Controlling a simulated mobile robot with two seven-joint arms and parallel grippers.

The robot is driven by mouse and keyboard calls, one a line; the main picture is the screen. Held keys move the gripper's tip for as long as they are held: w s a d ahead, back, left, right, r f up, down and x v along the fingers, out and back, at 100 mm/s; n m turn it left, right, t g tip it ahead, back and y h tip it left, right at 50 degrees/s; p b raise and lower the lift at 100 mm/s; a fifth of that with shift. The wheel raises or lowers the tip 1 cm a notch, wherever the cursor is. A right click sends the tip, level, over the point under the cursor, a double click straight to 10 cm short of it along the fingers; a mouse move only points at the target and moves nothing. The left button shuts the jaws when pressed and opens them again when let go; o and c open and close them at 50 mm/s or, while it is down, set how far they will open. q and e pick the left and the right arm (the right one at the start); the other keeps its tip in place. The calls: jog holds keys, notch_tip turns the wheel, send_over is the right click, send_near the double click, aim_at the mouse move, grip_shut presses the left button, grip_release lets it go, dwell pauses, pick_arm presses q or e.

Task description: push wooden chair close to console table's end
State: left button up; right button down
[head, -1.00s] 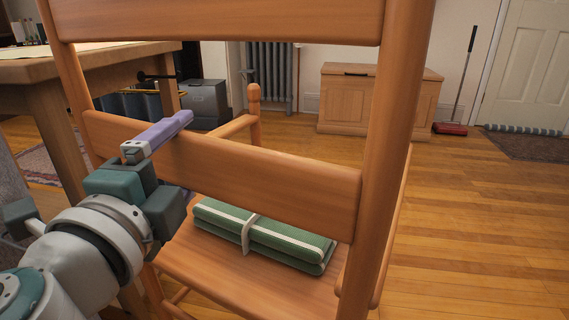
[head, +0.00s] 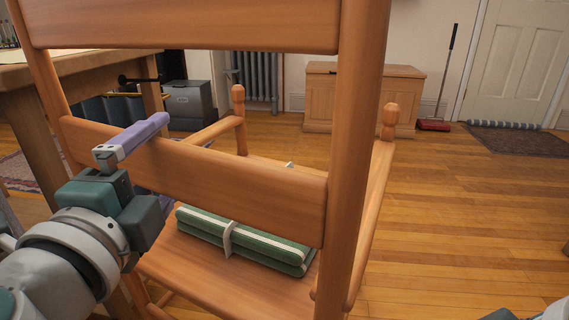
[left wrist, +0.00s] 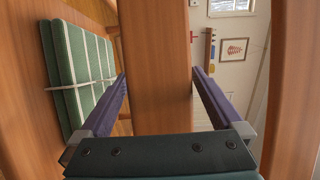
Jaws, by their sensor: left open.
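The wooden chair (head: 190,165) stands close in front of me with its back towards me. A green folded bundle with white stripes (head: 245,240) lies on its seat. My left gripper (head: 165,160) is open around the chair's lower back slat, one purple finger above it and the other partly hidden behind it. In the left wrist view the gripper (left wrist: 160,80) has the slat (left wrist: 155,60) between its spread fingers; I cannot tell whether they touch it. A wooden table (head: 105,66), apparently the console table, is at the left, beside and beyond the chair back.
A grey box (head: 190,105) and a radiator (head: 258,80) are at the back. A wooden chest (head: 360,100) stands by the wall, with a red-headed sweeper (head: 433,125) and dark mat (head: 515,138) to its right. The wooden floor right of the chair is clear.

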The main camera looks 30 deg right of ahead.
pick_arm(q)
jog(key=p+v, duration=0.2)
jog(key=v, duration=0.9)
jog(key=a+r+n+t+y+p, duration=0.1)
jog(key=a+r+n+y+p, duration=0.85)
jog(key=r+p, duration=0.65)
jog(key=s+a+r+n+g+y+p, duration=0.1)
jog(key=s+a+r+n+g+p, duration=0.2)
jog(key=a+r+n+p, duration=0.45)
jog(key=s+a+r+n+g+y+p, duration=0.1)
jog(key=s+a+r+n+g+p, duration=0.3)
jog(key=p, duration=0.6)
jog(key=s+d+r+n+g+h+p, duration=0.1)
jog(key=s+d+r+g+p, duration=0.15)
jog(key=s+r+p, duration=0.55)
jog(key=s+d+r+g+h+p, duration=0.1)
jog(key=s+d+r+g+p, duration=0.2)
jog(key=r+p, duration=0.6)
notch_tip(320, 180, up, 34)
jog(key=s+a+p, duration=0.1)
jog(key=p, duration=3.6)
jog(key=shift+s+p, duration=0.25)
jog(key=shift+p, duration=0.1)
jog(key=shift+a+h, duration=0.1)
jog(key=shift+h, duration=0.15)
